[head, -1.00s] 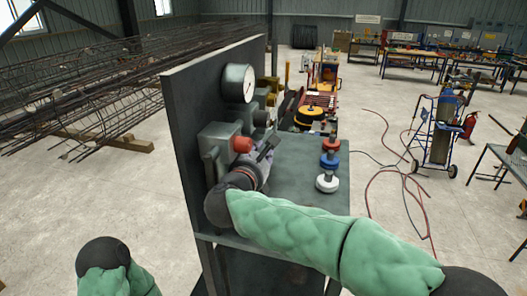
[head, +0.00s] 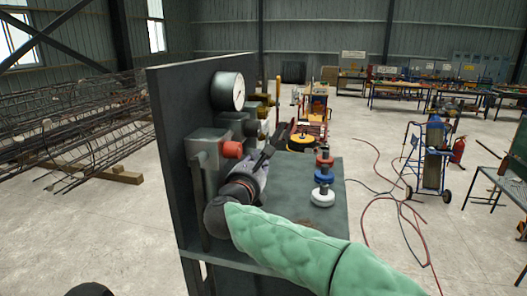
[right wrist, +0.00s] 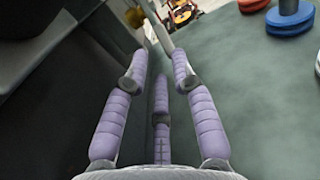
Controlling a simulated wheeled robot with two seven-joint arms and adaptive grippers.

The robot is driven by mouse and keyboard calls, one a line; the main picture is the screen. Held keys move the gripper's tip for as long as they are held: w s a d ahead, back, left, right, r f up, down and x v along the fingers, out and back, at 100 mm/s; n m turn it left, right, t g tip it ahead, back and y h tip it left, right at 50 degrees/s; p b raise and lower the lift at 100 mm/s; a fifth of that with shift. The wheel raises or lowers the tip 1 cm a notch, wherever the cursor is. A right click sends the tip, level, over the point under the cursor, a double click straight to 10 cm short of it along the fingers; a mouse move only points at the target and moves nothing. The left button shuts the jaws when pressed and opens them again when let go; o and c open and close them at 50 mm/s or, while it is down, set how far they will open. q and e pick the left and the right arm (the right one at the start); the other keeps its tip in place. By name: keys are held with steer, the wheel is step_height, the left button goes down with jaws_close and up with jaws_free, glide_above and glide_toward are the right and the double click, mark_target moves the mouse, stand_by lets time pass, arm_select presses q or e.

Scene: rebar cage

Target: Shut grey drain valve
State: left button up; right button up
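A dark upright panel (head: 170,130) carries a round gauge (head: 228,91), grey box-like fittings (head: 205,147) and a red knob (head: 232,149). Brass-coloured fittings (head: 262,100) sit farther back along it. I cannot tell which part is the grey drain valve; my right arm and gripper cover some of the panel's lower area. My right gripper (head: 265,158) is beside the panel, just below and right of the red knob. In the right wrist view its purple fingers (right wrist: 158,65) are spread with nothing between them. My left gripper is out of view.
A grey bench top (head: 300,225) extends right of the panel. Red (head: 324,157), blue (head: 323,176) and white (head: 322,198) round handles stand in a row on it. Hoses (head: 385,200) and a cylinder cart (head: 432,160) are on the floor to the right.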

steer(key=p+x, duration=0.1)
steer(key=x, duration=0.5)
steer(key=shift+w+p, duration=0.2)
steer(key=shift+p, duration=0.2)
jaws_close()
